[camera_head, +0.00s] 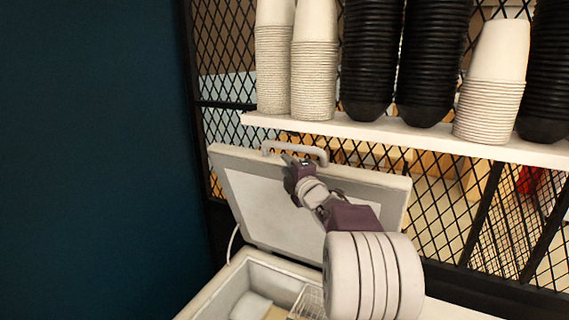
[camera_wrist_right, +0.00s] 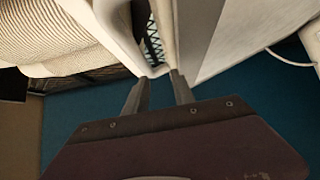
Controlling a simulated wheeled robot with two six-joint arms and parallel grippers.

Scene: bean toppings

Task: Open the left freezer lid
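The left freezer lid (camera_head: 255,205) is white and stands raised, tilted back near the mesh wall, with its pale inner panel facing me. Its handle (camera_head: 312,149) is a light bar on the lid's top edge. My right gripper (camera_head: 290,160) is at that top edge, by the handle. In the right wrist view the gripper's two fingers (camera_wrist_right: 160,82) are apart, with their tips close to the end of the handle (camera_wrist_right: 122,30) where it meets the lid (camera_wrist_right: 200,35). Whether they touch it is unclear. My left gripper is not in view.
Below the lid the freezer body (camera_head: 215,288) is open, with a wire basket (camera_head: 309,301) inside. Above, a white shelf (camera_head: 400,133) holds stacks of white cups (camera_head: 315,70) and black cups (camera_head: 375,60). A black mesh wall (camera_head: 440,215) stands behind. A dark blue wall (camera_head: 95,160) is at left.

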